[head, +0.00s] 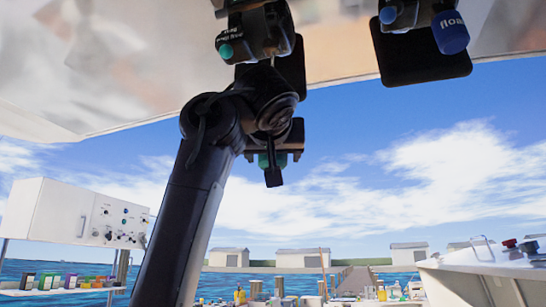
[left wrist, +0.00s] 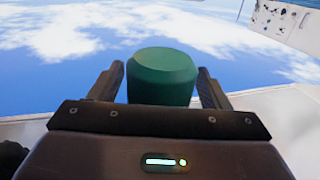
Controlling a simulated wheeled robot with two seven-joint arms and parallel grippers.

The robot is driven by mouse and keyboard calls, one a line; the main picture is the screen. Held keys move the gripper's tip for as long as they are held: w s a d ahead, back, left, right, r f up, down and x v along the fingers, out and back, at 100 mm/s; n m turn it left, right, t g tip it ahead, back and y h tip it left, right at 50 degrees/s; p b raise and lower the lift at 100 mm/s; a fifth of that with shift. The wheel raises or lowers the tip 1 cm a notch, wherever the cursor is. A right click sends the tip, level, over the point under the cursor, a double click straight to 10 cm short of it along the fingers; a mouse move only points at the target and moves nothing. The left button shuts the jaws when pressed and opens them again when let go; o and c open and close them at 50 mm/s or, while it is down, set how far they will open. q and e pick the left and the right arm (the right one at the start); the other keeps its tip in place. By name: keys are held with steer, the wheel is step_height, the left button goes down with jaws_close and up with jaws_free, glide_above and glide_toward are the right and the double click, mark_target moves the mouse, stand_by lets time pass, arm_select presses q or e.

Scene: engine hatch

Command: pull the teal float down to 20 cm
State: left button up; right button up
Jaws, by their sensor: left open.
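The teal float (left wrist: 162,77) is a dark green-teal rounded cylinder. In the left wrist view it sits between the two fingers of my left gripper (left wrist: 160,85), which is open, with a finger close along each side. I cannot tell whether either finger touches it. In the head view my left gripper (head: 274,168) is below the overhead panel, and the float (head: 264,160) shows only partly behind a dark finger. A housing with a teal knob (head: 225,50) and a label is above it, partly hidden by my arm. My right gripper is not in view.
The pale overhead panel (head: 130,60) spans the top. A white control box (head: 75,212) stands left above a shelf of coloured containers (head: 70,282). Open air lies below the gripper.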

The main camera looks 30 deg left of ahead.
arm_select(q)
steer(key=b+v, duration=0.2)
steer(key=v, duration=0.5)
stand_by(0.5)
